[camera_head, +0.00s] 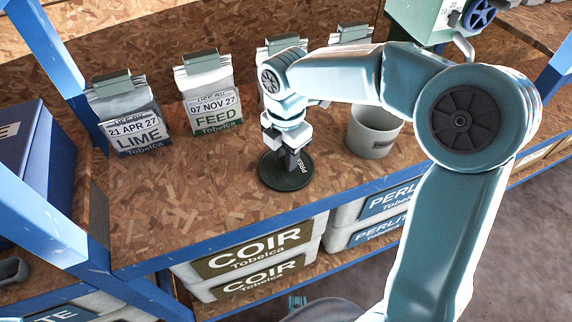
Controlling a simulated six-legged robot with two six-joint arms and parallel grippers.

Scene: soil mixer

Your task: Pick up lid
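A dark green round lid (272,178) with pale lettering lies flat on the wooden shelf board, near the middle of the view. My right gripper (291,160) points down at the middle of the lid, with its dark fingertips at or just above the lid's centre. The fingers overlap the lid's centre, so I cannot tell whether they are open or shut, or whether they touch it. My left gripper is not in view.
A grey pot (372,137) stands open just right of the lid. Clipped bags of lime (138,128), feed (214,105) and others line the back. A green machine (425,18) stands at back right. A blue frame edges the shelf, with bare board left of the lid.

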